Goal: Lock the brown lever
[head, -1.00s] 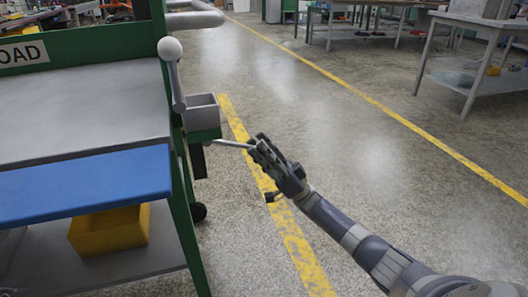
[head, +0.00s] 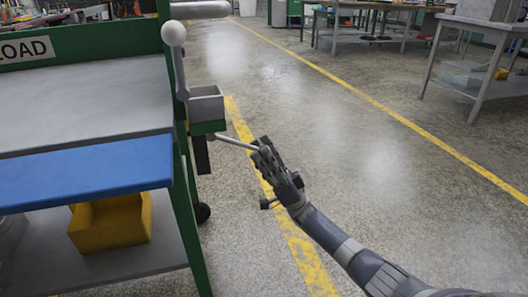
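No lever looks clearly brown here. A grey lever with a white ball knob (head: 173,33) stands upright on the right side of the green cart. Below it, a thin light-grey rod (head: 235,142) sticks out to the right from the green bracket under a small grey box, sloping slightly down. My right gripper (head: 262,153) is at the rod's outer end, its fingers touching or very close to it. The fingers hide the rod's tip, and I cannot tell if they are closed around it. My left gripper is not in view.
The green cart has a grey top (head: 85,105), a blue front edge (head: 85,173) and a yellow bin (head: 110,222) on its lower shelf. The small open grey box (head: 206,104) is on its side. Floor to the right is clear up to a workbench (head: 480,60).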

